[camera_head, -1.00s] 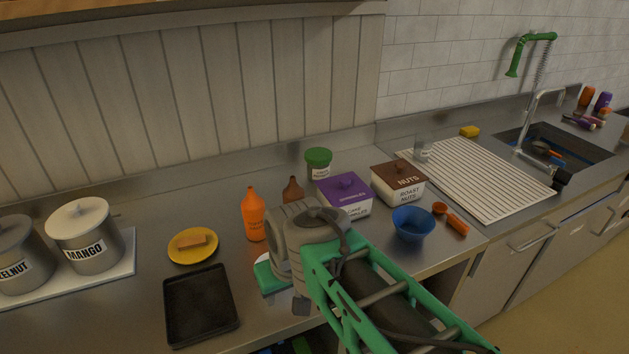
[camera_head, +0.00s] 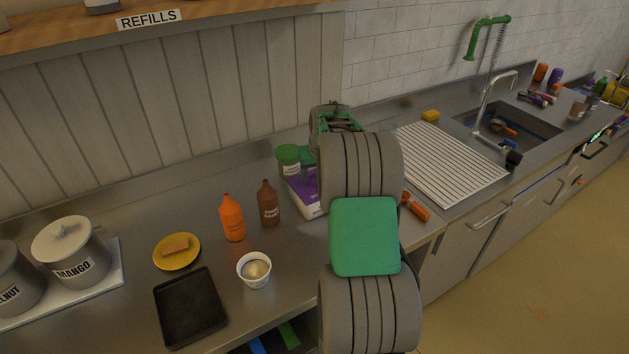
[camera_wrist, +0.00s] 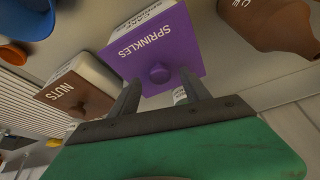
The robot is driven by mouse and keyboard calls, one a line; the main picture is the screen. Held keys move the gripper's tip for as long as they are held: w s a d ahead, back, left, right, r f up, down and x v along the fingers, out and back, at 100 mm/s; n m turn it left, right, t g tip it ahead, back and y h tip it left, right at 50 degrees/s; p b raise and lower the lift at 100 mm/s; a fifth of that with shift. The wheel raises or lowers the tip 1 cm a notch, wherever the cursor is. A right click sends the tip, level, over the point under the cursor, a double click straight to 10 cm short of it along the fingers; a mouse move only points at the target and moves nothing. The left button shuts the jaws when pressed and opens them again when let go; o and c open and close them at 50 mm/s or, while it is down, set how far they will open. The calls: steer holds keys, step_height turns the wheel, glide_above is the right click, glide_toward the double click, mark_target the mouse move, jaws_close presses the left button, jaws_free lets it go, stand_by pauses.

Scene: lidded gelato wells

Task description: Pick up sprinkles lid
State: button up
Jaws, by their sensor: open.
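The purple sprinkles lid (camera_wrist: 158,48) sits on its white tub (camera_wrist: 128,18) in the wrist view, with a round purple knob (camera_wrist: 160,73) at its middle. In the head view only the left part of the lid (camera_head: 301,184) shows; my arm hides the rest. My gripper (camera_wrist: 161,92) is open and empty, its two fingers apart on either side of the knob's line. The knob appears just beyond the fingertips; I cannot tell the exact gap. The gripper's fingers are hidden in the head view.
The brown nuts lid (camera_wrist: 77,95) is beside the sprinkles tub. A brown bottle (camera_head: 269,204), an orange bottle (camera_head: 232,218) and a green-lidded jar (camera_head: 289,160) stand close by. A small white bowl (camera_head: 254,270) and black tray (camera_head: 190,306) lie nearer the front.

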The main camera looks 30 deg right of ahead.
steer(key=shift+w+d+f, duration=0.1)
steer(key=shift+w+f, duration=0.25)
steer(key=shift+f, duration=0.25)
jaws_close()
